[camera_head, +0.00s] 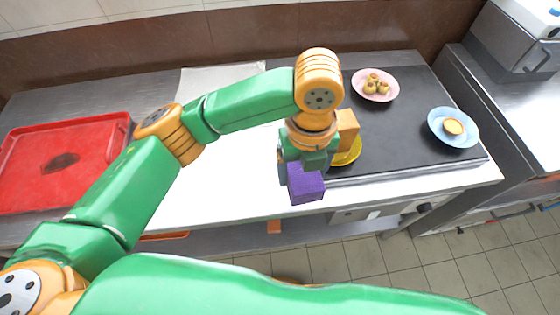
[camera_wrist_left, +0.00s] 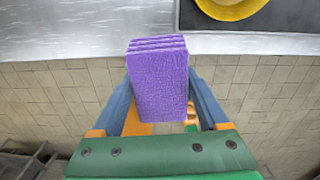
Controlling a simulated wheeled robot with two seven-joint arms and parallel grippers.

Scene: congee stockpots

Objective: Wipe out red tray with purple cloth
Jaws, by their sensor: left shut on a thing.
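The purple cloth (camera_head: 305,184) is a folded block held in my left gripper (camera_head: 298,172), in front of the counter's front edge. In the left wrist view the cloth (camera_wrist_left: 158,85) sits between the two blue fingers of the left gripper (camera_wrist_left: 160,100), which is shut on it. The red tray (camera_head: 62,160) lies on the counter at the far left, well away from the gripper. A dark brown stain shows on its floor. My right gripper is not in view.
A yellow plate (camera_head: 346,157) is partly hidden behind my gripper on the black griddle (camera_head: 415,140). A pink plate (camera_head: 375,84) with small food pieces and a blue plate (camera_head: 453,127) with a round item stand there too. The counter (camera_head: 215,180) between tray and griddle has bare room.

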